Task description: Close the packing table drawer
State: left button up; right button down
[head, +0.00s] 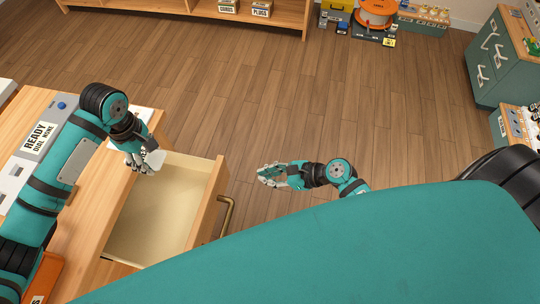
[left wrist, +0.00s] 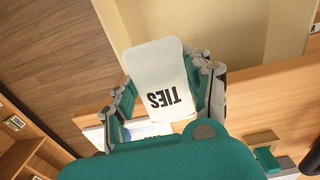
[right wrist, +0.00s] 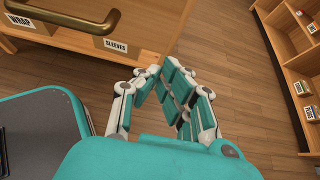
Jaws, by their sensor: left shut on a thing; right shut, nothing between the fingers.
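The packing table drawer (head: 213,192) stands open at the table's right side, with a wooden front and a pale, empty-looking inside. Its brass handle (head: 227,216) faces right, and the handle also shows in the right wrist view (right wrist: 70,18). My left gripper (head: 141,163) is over the drawer's back left part, shut on a white packet (left wrist: 161,80) marked "TIES". The packet shows small in the head view (head: 154,160). My right gripper (head: 268,175) is shut and empty, to the right of the drawer front and apart from the handle.
The packing table top (head: 99,190) carries a "READY" panel (head: 41,137) on the left. Boxes labelled "WRAP" and "SLEEVES" (right wrist: 116,45) sit below the drawer front. A shelf (head: 205,8), an orange reel (head: 375,12) and a teal cabinet (head: 500,60) stand farther off. The floor between is clear.

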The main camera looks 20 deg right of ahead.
aim_at(227, 173)
pick_arm(q)
jog(key=shift+f, duration=0.15)
jog(key=shift+r, duration=0.3)
pick_arm(e)
jog(key=shift+w+a+r+x, duration=0.15)
jog(key=shift+r+x, duration=0.15)
jog(key=shift+x, duration=1.25)
jog(key=shift+w+a+r+x, duration=0.1)
jog(key=shift+r+x, duration=0.2)
jog(key=shift+x, duration=1.3)
jog(key=shift+w+a+r+x, duration=0.15)
jog(key=shift+r+x, duration=0.15)
jog(key=shift+x, duration=1.25)
